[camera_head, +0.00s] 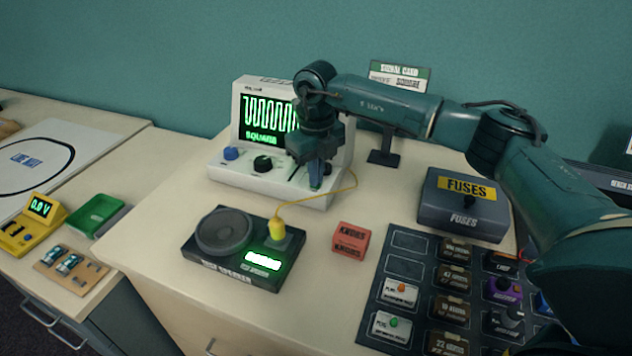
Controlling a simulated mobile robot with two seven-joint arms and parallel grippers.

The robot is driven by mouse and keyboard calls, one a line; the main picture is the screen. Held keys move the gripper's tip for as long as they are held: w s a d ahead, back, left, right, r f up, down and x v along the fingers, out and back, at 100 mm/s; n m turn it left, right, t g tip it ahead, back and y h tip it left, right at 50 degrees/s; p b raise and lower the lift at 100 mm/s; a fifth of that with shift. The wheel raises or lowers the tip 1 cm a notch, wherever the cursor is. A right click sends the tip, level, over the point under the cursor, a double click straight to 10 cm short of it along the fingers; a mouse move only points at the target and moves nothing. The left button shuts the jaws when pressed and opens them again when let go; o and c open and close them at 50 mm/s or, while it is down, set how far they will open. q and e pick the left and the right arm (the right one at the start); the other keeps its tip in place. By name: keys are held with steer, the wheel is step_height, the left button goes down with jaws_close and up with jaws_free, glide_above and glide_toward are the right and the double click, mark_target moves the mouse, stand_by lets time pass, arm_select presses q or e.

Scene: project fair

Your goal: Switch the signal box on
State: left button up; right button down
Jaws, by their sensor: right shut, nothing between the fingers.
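The signal box (231,176) is a white unit at the middle back of the table. Its screen (262,117) is lit with a green wave trace and green lettering below. A blue knob (230,153) and a black knob (263,164) show on its sloped front. My right gripper (314,182) is shut and empty, pointing down over the right part of that front. It hides the controls there, and I cannot tell whether it touches the box. My left gripper is not in view.
A yellow lead (340,192) runs from the box to a black speaker unit (213,262) with a lit display. A red block (350,241), a FUSES box (463,212) and a dark parts board (408,262) stand to the right. A sign card (398,78) stands behind.

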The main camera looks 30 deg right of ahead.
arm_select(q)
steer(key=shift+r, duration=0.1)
arm_select(e)
steer(key=shift+r+p, duration=0.3)
steer(key=shift+r, duration=0.1)
steer(key=shift+r+p, duration=0.5)
steer(key=shift+r, duration=0.2)
step_height(320, 180, up, 2)
steer(key=shift+p, duration=0.7)
step_height(320, 180, up, 2)
steer(key=shift+p, duration=0.7)
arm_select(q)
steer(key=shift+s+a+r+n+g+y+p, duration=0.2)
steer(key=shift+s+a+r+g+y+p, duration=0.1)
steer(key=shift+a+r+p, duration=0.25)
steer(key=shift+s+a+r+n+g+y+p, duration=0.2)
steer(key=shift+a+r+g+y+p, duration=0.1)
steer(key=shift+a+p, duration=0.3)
arm_select(e)
step_height(320, 180, up, 4)
steer(key=shift+f, duration=0.1)
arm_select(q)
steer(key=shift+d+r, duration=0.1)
